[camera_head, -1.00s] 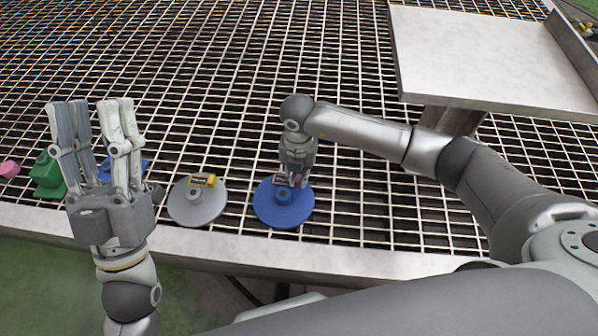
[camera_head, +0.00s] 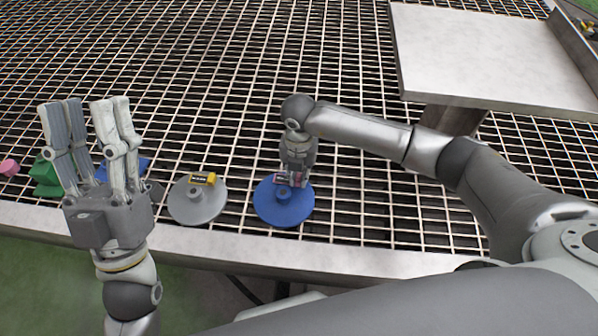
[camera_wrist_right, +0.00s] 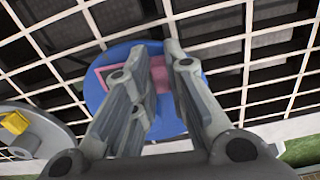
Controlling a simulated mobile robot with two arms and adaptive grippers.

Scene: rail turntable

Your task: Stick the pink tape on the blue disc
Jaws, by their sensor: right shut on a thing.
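The blue disc (camera_head: 283,215) lies flat on the grating near its front edge, with a raised centre. My right gripper (camera_head: 297,184) points down over it, shut on the pink tape. Little of the tape shows in the head view, where the fingers cover most of it. In the right wrist view the pink tape (camera_wrist_right: 159,72) sits between the fingers, over the blue disc (camera_wrist_right: 95,95). I cannot tell whether the tape touches the disc. My left gripper (camera_head: 85,105) is open and empty, fingers up, at the left.
A grey disc (camera_head: 197,208) with a yellow tape (camera_head: 203,179) on it lies left of the blue disc. Green (camera_head: 44,178), blue (camera_head: 103,172) and pink (camera_head: 9,168) pieces lie further left, partly behind my left gripper. A raised metal plate (camera_head: 490,50) stands at the back right.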

